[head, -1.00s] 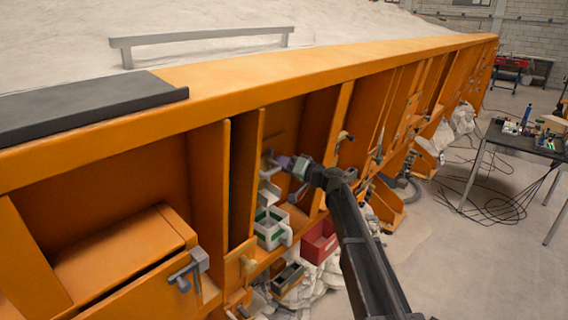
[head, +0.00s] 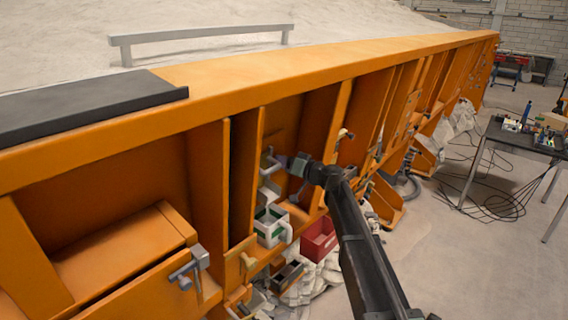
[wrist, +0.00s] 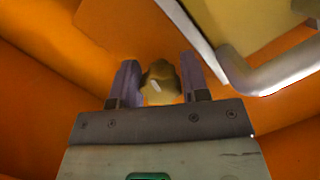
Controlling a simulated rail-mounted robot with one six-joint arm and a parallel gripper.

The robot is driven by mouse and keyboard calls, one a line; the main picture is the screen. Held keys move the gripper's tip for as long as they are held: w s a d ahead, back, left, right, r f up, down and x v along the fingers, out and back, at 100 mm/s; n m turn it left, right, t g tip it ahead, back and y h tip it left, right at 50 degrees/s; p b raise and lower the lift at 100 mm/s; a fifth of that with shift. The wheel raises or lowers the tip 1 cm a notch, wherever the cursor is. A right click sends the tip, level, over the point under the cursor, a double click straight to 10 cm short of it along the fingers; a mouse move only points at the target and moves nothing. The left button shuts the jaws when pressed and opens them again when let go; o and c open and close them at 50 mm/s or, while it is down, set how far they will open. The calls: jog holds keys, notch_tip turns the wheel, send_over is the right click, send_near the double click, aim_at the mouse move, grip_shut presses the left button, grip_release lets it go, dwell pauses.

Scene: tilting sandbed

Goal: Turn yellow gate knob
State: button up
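The yellow gate knob (wrist: 160,84) is in the middle of the wrist view, between the two purple-grey fingers of my gripper (wrist: 159,82). In the head view my gripper (head: 280,160) reaches into a bay of the orange frame, and the knob is hidden there by the gripper and the bay. A pale grey chute piece (head: 269,188) hangs just below the gripper.
A white and green box with a handle (head: 271,226) sits below the gripper. A red bin (head: 319,240) stands lower right. Orange ribs (head: 249,180) wall the bay on both sides. A pale panel with a grey bar (wrist: 270,75) is close at right in the wrist view.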

jog(key=o, duration=0.4)
jog(key=v, duration=1)
jog(key=shift+s+d, duration=0.2)
jog(key=shift+d, duration=0.15)
jog(key=s+d+f+m+g+h, duration=0.35)
jog(key=s+f+g+h, duration=0.3)
jog(key=s+f, duration=0.75)
jog(key=s+d+f+h, duration=0.1)
jog(key=s+d+h, duration=0.2)
jog(key=s, duration=0.3)
jog(key=s+d+f+m+g+h, duration=0.1)
jog(key=s+d+h, duration=0.2)
jog(key=s+d, duration=0.2)
jog(key=s+d+f+m+g+h, duration=0.1)
jog(key=s+d+h, duration=0.2)
jog(key=s, duration=0.5)
jog(key=shift+s+d, duration=0.35)
jog(key=shift+d, duration=0.15)
